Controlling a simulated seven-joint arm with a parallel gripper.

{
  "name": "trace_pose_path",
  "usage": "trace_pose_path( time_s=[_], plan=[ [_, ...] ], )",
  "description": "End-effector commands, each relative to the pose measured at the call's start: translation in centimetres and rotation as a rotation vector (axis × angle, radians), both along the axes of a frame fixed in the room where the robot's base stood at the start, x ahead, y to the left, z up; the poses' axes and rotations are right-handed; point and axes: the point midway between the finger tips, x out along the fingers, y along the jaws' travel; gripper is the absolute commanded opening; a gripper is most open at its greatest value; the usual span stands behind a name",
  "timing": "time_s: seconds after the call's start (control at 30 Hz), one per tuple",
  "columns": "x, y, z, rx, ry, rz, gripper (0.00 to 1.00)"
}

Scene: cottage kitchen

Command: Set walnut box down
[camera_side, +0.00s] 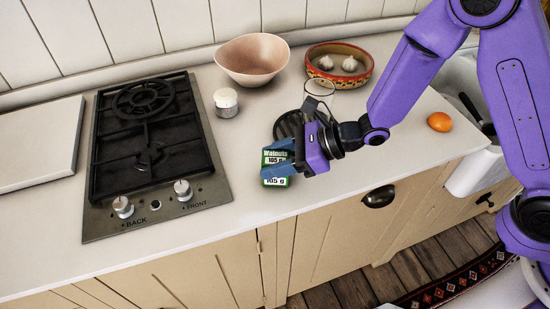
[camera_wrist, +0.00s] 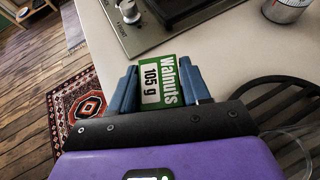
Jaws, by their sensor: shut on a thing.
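The walnut box (camera_side: 275,157) is green and white with "Walnuts 105 g" printed on it. My gripper (camera_side: 278,172) is shut on it, with blue fingers on either side. In the side view the box is upright near the front of the counter (camera_side: 245,195), right of the stove. I cannot tell whether its base touches the counter. In the wrist view the walnut box (camera_wrist: 160,82) sits between the two blue fingers of my gripper (camera_wrist: 160,88).
A black round ribbed trivet (camera_side: 290,126) and a clear glass (camera_side: 318,98) are just behind my gripper. A gas stove (camera_side: 150,150) is to the left. A white-lidded jar (camera_side: 226,103), a pink bowl (camera_side: 252,60) and a patterned dish with garlic (camera_side: 340,64) stand further back.

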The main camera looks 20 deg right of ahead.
Motion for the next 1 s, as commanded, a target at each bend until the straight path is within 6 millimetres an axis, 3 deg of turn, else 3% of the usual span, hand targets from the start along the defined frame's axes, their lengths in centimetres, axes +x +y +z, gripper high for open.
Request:
trace_pose_path(
  time_s=[0.37, 0.4, 0.47, 0.5, 0.87, 1.0],
  plan=[
    [0.0, 0.0, -0.3, 0.001, -0.001, 0.001, 0.13],
    [0.0, 0.0, -0.4, 0.0, 0.0, 0.001, 0.5],
    [0.0, 0.0, -0.3, 0.001, -0.001, 0.0, 0.7],
    [0.0, 0.0, -0.3, 0.001, -0.001, 0.001, 0.72],
    [0.0, 0.0, 0.0, 0.0, -0.002, 0.001, 0.72],
    [-0.5, -1.4, 0.9, 0.001, -0.001, -0.002, 0.72]
  ],
)
